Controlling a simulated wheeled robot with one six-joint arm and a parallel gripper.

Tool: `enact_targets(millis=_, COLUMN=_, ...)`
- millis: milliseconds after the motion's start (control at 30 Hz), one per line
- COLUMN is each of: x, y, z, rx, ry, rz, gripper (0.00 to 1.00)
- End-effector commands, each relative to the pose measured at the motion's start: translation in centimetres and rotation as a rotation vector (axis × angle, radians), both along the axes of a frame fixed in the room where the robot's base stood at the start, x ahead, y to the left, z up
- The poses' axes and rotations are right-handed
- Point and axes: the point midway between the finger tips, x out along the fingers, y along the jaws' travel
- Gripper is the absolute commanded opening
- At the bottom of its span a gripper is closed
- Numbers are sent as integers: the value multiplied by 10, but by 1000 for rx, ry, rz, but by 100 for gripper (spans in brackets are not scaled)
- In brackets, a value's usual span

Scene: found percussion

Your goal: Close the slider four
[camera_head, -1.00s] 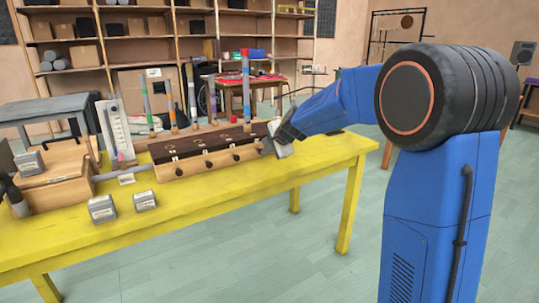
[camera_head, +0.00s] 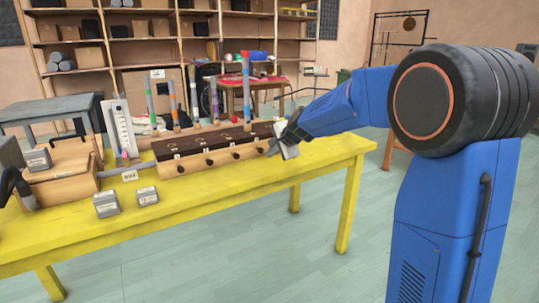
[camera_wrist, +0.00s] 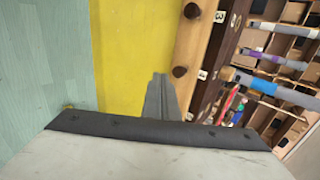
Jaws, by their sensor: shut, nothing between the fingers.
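A long pale wooden box (camera_head: 200,166) with a dark top stands on the yellow table. A row of dark round slider knobs runs along its front. Slider four seems to be the rightmost knob (camera_head: 260,150) in the head view, though its number is not readable there. My gripper (camera_head: 272,152) is shut and empty, just right of that knob at the box's right end. In the wrist view my gripper (camera_wrist: 160,80) points along the box front, with a knob (camera_wrist: 180,71) close beyond its tip. Contact cannot be told. Label digits are too small to be sure of.
Coloured upright tubes (camera_head: 246,95) rise behind the box. Two grey blocks (camera_head: 106,205) lie on the table (camera_head: 210,205) in front. A wooden crate (camera_head: 62,185) and a white scale panel (camera_head: 120,125) are at the left. The front right tabletop is clear.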

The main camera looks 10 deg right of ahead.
Motion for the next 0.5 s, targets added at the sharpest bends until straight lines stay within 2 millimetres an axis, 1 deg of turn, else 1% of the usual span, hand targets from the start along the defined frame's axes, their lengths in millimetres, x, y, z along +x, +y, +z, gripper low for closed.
enact_targets(millis=300, x=-34, y=-11, z=31, rx=1, ry=-2, rz=0, gripper=0)
enact_targets(millis=500, x=-52, y=-17, z=47, rx=1, ry=0, rz=-1, gripper=0)
